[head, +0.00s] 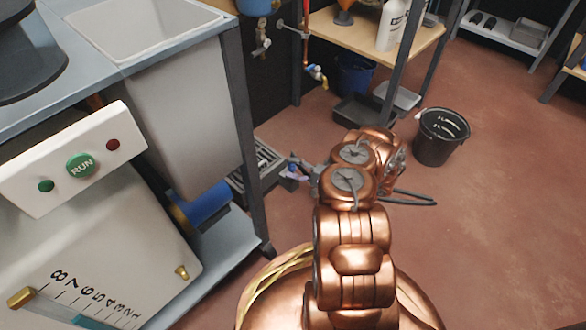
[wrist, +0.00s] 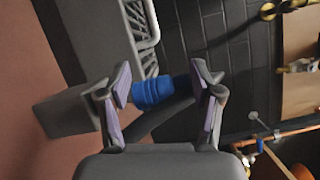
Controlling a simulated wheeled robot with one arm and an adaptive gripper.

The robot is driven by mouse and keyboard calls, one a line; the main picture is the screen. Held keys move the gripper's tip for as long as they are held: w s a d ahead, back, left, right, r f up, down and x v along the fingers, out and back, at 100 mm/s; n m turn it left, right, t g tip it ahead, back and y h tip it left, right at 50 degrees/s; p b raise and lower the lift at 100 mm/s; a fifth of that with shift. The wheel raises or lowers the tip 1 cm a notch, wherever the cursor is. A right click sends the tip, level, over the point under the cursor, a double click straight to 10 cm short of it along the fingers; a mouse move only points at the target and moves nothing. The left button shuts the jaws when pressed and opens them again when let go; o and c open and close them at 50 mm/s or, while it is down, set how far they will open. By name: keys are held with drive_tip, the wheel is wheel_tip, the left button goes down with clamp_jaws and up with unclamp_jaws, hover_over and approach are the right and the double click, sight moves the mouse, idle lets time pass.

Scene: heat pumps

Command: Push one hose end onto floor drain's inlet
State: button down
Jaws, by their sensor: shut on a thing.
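My gripper (head: 298,172) is beside the near right end of the grey floor drain (head: 262,160) in the head view. In the wrist view my gripper (wrist: 162,84) has its purple pads closed on a hose end with a ribbed blue cuff (wrist: 152,92). A dark hose (wrist: 160,117) runs behind the fingers there. Grey hose (head: 412,198) also shows right of my arm. The drain's slatted grate (wrist: 142,25) and grey body (wrist: 78,30) lie left of and above the cuff. I cannot make out the inlet clearly, nor whether the cuff touches it.
A bench with a sink (head: 140,25) and its leg (head: 245,140) stand close left of the drain. A black bucket (head: 441,137) stands on the floor at right. Grey trays (head: 362,110) lie under a shelf.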

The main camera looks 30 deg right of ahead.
drive_tip(key=shift+f+b, duration=1)
drive_tip(key=shift+f, duration=0.05)
idle(0.7)
